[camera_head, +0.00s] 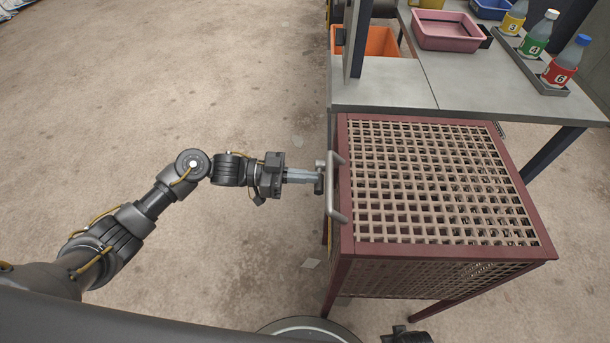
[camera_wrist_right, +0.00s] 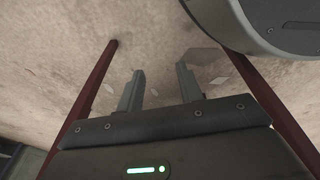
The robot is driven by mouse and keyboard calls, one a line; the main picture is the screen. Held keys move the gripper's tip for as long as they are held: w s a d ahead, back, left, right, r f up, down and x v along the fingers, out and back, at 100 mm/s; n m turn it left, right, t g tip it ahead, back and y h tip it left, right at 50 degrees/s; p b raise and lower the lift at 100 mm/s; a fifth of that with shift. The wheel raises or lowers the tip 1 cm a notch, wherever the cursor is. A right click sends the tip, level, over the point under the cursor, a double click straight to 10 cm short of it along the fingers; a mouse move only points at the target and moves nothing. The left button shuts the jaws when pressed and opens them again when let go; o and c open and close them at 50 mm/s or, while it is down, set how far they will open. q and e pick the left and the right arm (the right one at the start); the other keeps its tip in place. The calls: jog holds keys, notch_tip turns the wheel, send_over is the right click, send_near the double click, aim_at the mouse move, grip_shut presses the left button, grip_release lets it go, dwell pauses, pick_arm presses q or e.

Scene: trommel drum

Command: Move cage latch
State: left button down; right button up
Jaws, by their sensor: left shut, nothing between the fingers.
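The cage (camera_head: 345,240) has a dark red frame and a beige grid top, and stands right of centre in the head view. A grey bar handle (camera_head: 337,213) is on its left side. A small grey and dark fitting, apparently the latch (camera_head: 319,187), sits beside the handle at the same side. My left gripper (camera_head: 314,177) points right, its fingers shut and empty, with the tips at this fitting; I cannot tell whether they touch it. My right gripper (camera_wrist_right: 160,78) is open and empty in the right wrist view, above the floor between red cage legs.
A grey table (camera_head: 390,92) adjoins the cage at the back, with a pink bin (camera_head: 446,44), an orange bin (camera_head: 380,42) and a tray of numbered bottles (camera_head: 565,65). A dark post (camera_head: 355,40) rises at its left edge.

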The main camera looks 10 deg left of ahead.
pick_arm(q)
jog(key=shift+r, duration=0.15)
pick_arm(e)
jog(key=shift+r, duration=0.1)
